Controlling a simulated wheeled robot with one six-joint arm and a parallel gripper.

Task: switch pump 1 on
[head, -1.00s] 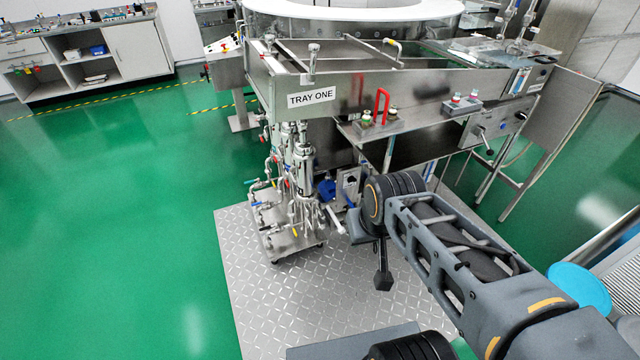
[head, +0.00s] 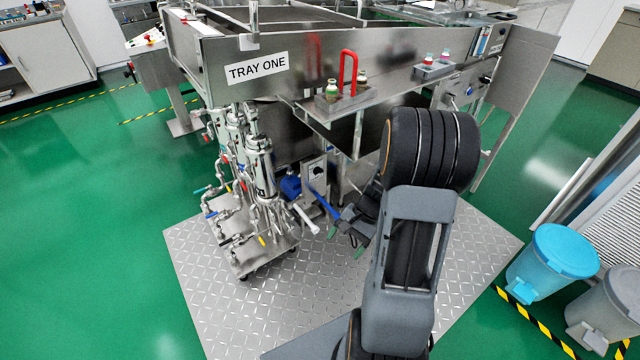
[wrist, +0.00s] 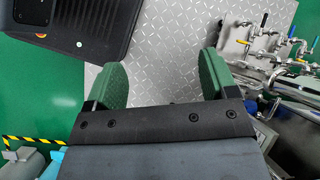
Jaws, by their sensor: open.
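A grey control box with a dark round knob (head: 317,172) stands under the tray at the skid's right side, beside a blue pump motor (head: 291,187). No pump number is legible, so I cannot tell whether this is pump 1. My gripper (head: 346,241) is to the right of and below the box, apart from it, partly hidden by my arm. In the wrist view its two green fingers (wrist: 160,65) are spread, with only the metal floor plate between them. The knob's face and setting are too small to read.
The pipe skid (head: 240,225) with coloured valve handles stands left of my gripper. The checkered plate (head: 300,310) is clear in front. Bins (head: 552,262) stand right.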

